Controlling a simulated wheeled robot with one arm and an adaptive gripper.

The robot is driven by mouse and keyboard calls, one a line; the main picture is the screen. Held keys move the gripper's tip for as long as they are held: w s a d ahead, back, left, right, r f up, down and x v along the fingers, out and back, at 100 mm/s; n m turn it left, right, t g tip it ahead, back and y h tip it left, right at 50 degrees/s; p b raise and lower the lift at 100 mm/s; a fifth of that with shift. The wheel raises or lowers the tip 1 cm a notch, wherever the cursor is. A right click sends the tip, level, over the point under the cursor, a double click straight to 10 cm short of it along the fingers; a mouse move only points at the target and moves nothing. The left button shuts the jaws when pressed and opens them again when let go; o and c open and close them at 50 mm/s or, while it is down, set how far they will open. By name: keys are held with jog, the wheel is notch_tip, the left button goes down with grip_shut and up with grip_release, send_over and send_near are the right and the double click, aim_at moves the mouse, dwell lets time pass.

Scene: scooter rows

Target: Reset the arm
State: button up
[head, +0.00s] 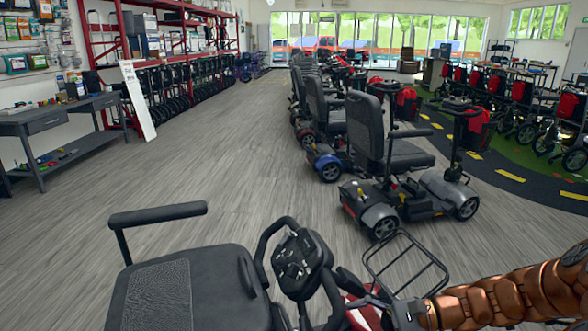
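My arm (515,297) reaches in from the lower right edge of the head view, copper-brown and segmented. My gripper (378,302) is the dark end of it, low in the view beside the nearest scooter's handlebar and wire basket. It overlaps the dark and red parts of that scooter, so its fingers are hard to make out. I cannot tell whether it is open or shut, or whether it touches the scooter.
The nearest scooter's seat (190,292), tiller head (301,262) and wire basket (405,265) fill the lower middle. A row of scooters (372,140) runs away behind it. The grey floor (200,160) on the left is clear. A grey workbench (60,122) stands far left.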

jog(key=s+a+r+n+g+h+p, duration=0.4)
jog(key=s+r+n+h+p, duration=0.5)
jog(key=s+r, duration=0.45)
jog(key=s+d+r+n+t+h+p, duration=0.2)
jog(key=s+d+r+h+p, duration=0.4)
jog(key=s+d+r+p, duration=0.3)
notch_tip(320, 180, up, 3)
jog(key=s+n+p, duration=0.1)
jog(key=p, duration=0.1)
jog(key=shift+n+p, duration=0.3)
jog(key=shift+p, duration=0.1)
